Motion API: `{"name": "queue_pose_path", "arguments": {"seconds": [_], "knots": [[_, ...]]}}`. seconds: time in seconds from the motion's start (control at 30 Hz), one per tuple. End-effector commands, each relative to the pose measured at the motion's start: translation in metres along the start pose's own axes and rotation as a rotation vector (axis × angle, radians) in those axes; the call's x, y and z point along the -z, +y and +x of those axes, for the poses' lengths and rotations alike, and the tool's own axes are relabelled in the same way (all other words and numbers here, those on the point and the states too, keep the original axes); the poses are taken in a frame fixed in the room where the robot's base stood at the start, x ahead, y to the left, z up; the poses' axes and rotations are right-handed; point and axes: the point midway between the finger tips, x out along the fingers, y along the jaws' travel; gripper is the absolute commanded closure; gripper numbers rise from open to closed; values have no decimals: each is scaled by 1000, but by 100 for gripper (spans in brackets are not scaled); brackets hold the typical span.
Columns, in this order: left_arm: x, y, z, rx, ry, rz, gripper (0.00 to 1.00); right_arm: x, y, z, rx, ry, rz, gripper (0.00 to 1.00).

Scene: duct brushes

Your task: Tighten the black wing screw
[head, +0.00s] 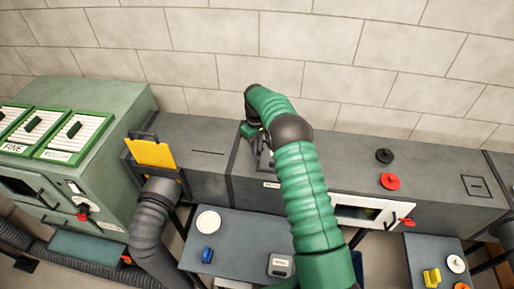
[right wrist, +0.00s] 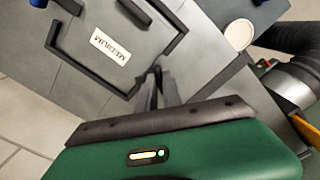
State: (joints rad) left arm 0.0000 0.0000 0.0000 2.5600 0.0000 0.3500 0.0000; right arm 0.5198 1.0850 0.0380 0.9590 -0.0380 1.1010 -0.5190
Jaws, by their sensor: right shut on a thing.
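My right gripper (right wrist: 157,84) is shut in the right wrist view, its dark fingertips close together at the edge of a grey panel with a MEDIUM label (right wrist: 109,47). It seems to hold a small dark part, most likely the black wing screw, but the fingers hide nearly all of it. I cannot tell how far the screw is turned. In the head view my green right arm reaches over the grey duct (head: 205,150), and its gripper (head: 262,150) is partly covered by the arm. My left gripper is not in view.
A black round cap (head: 384,156) and a red one (head: 390,181) sit on the duct at the right. A yellow plate (head: 151,153) stands at the duct's left end. A lower table holds a white disc (head: 208,222) and a blue part (head: 207,255).

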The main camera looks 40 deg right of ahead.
Motion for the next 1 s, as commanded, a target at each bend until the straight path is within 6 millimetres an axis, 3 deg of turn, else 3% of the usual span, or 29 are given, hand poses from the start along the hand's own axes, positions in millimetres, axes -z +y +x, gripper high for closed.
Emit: {"name": "queue_pose_path", "arguments": {"seconds": [0.03, 0.6, 1.0], "knots": [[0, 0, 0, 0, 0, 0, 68, 6, 0, -5, -5, 19, 38, 100], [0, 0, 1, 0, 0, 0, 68, 5, 2, -5, 0, 19, 570, 100], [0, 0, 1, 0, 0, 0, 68, 5, 3, -5, 0, 20, 815, 100]]}}
